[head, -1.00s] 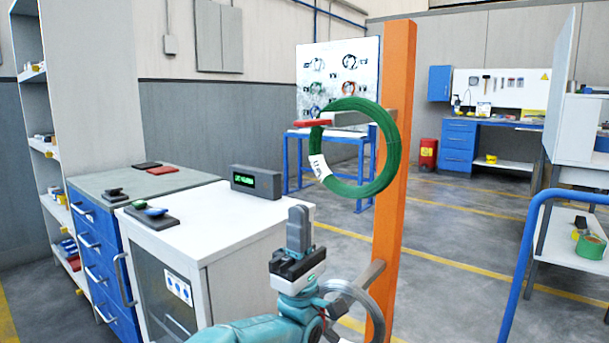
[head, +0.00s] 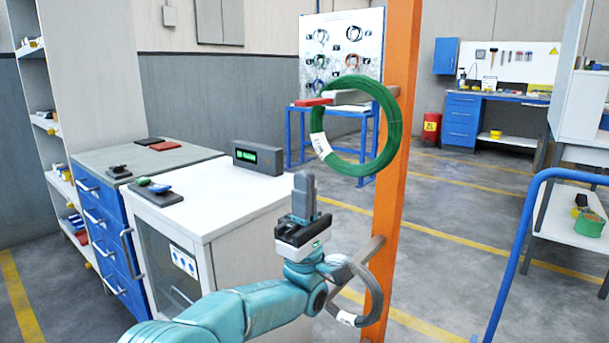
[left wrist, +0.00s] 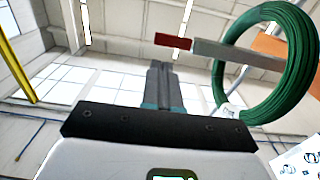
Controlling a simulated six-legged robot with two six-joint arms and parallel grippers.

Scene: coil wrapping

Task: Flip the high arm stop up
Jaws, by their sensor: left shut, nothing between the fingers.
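The high arm (head: 350,97) juts left from the orange post, and a green coil (head: 395,125) with a white tag hangs on it. The red stop (head: 314,102) at the arm's free end lies flat, in line with the arm. In the left wrist view the red stop (left wrist: 173,41) shows above the fingers, beside the arm (left wrist: 225,52) and the green coil (left wrist: 302,75). My left gripper (head: 304,178) points up below the stop, apart from it. Its fingers (left wrist: 163,68) are shut with nothing between them. My right gripper is not in view.
A grey coil (head: 374,290) hangs on the low arm (head: 372,248) of the orange post (head: 398,200), close to my left wrist. A white cabinet (head: 240,205) with a display box (head: 258,157) stands to the left. A blue rail (head: 518,255) is at right.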

